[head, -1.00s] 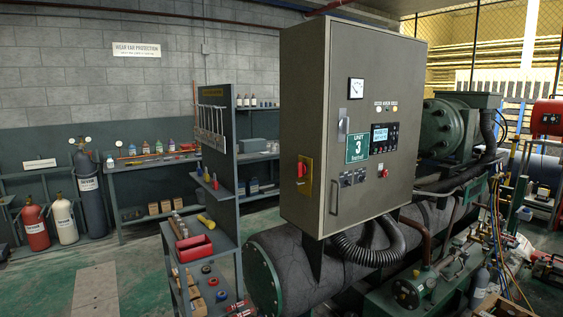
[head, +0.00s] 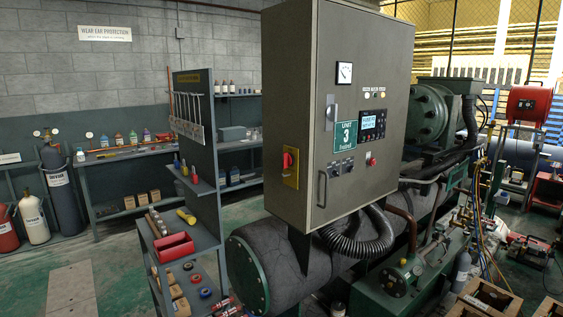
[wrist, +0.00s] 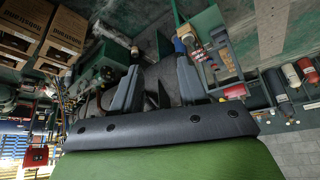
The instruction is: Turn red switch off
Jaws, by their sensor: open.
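The red switch (head: 287,161) is a red handle on a yellow plate, on the narrow left side of the grey control cabinet (head: 310,95) in the head view. The handle looks roughly upright. My gripper (wrist: 159,78) shows only in the wrist view, its two grey fingers spread wide with nothing between them. It is apart from the cabinet, and I cannot make out the switch in the wrist view.
A tool shelf (head: 195,110) with a red bin (head: 173,247) stands left of the cabinet. A large dark tank (head: 285,262) lies below it. The green floor (head: 50,262) at left is partly clear.

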